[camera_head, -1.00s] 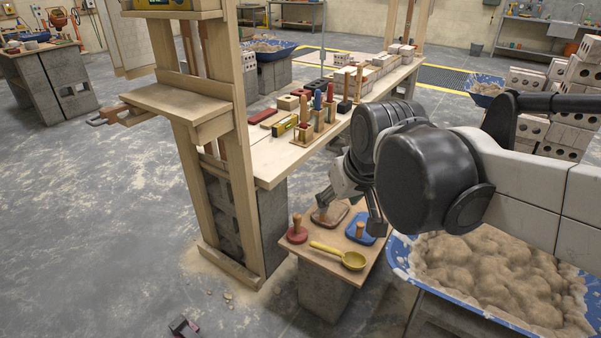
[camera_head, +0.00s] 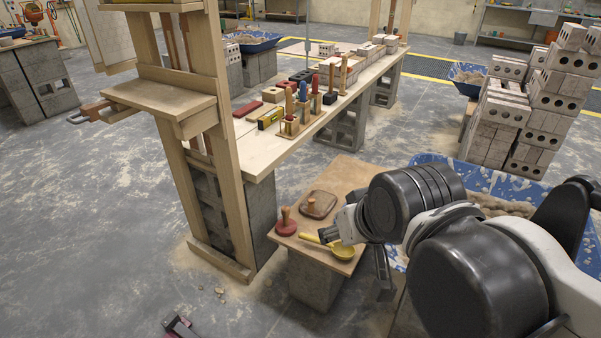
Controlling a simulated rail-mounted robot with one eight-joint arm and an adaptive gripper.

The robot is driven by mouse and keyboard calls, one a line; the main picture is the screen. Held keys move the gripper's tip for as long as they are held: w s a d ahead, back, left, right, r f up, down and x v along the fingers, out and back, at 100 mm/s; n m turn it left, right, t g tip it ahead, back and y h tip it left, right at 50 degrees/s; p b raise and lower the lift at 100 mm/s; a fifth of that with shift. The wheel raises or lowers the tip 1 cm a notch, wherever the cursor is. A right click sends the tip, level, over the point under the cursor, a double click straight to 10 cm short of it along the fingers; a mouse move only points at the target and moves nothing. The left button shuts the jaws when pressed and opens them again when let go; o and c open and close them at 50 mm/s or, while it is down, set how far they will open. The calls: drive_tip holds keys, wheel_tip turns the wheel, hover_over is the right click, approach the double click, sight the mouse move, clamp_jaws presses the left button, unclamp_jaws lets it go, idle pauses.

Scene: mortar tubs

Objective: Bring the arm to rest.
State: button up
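My arm reaches in from the lower right of the head view. My gripper (camera_head: 357,261) hangs over the near right edge of the small low table (camera_head: 346,174). Its two fingers are spread apart, and nothing shows between them. One finger overlaps the yellow scoop (camera_head: 343,253) in the picture; I cannot tell whether they touch.
A blue tub of mortar (camera_head: 482,180) stands behind my arm, partly hidden. Brick stacks (camera_head: 505,112) rise at the right. A long workbench (camera_head: 262,152) with tools and a wooden frame (camera_head: 228,150) stand left of the table.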

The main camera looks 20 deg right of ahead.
wheel_tip(320, 180, up, 12)
drive_tip(key=p, duration=1.1)
drive_tip(key=shift+r+p, duration=0.15)
drive_tip(key=shift+p, duration=0.25)
